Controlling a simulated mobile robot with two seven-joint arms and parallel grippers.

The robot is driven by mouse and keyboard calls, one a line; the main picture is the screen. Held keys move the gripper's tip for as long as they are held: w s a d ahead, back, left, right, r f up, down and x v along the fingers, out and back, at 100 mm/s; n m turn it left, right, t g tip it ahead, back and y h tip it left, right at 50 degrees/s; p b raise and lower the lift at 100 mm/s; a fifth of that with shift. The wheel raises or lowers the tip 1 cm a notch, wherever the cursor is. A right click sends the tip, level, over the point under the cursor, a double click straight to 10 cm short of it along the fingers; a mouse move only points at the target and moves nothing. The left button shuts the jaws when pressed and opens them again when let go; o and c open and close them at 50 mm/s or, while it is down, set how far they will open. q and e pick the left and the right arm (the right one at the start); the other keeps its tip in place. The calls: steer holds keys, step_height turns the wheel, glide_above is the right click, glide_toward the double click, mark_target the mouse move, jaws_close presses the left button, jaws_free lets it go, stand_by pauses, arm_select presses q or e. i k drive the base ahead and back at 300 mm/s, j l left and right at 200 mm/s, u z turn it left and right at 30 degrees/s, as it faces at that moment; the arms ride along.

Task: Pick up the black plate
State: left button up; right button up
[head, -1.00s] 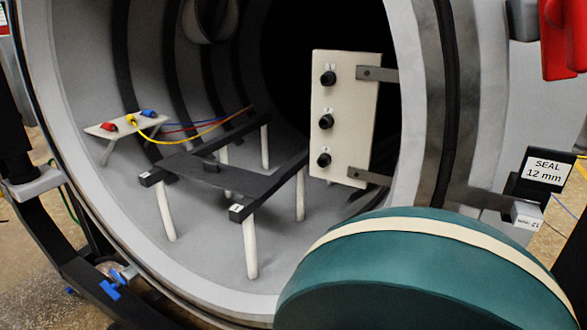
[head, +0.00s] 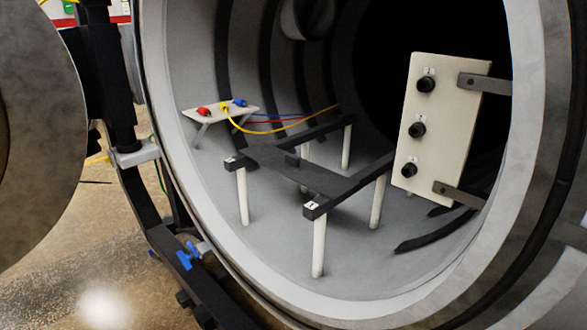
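The black plate (head: 318,180) is a thin dark sheet inside the furnace chamber, in the head view. It lies across the middle of a stand with two black rails (head: 352,184) on white legs. Neither of my grippers is in view.
A cream panel with black knobs (head: 435,130) hangs on brackets at the chamber's right. A small table with coloured connectors (head: 222,109) and wires stands at the back left. The round furnace rim (head: 215,268) edges the opening. A large grey disc (head: 35,140) is at far left.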

mark_target(332, 185)
steer(key=i+j+z, duration=0.1)
steer(key=i+j, duration=0.6)
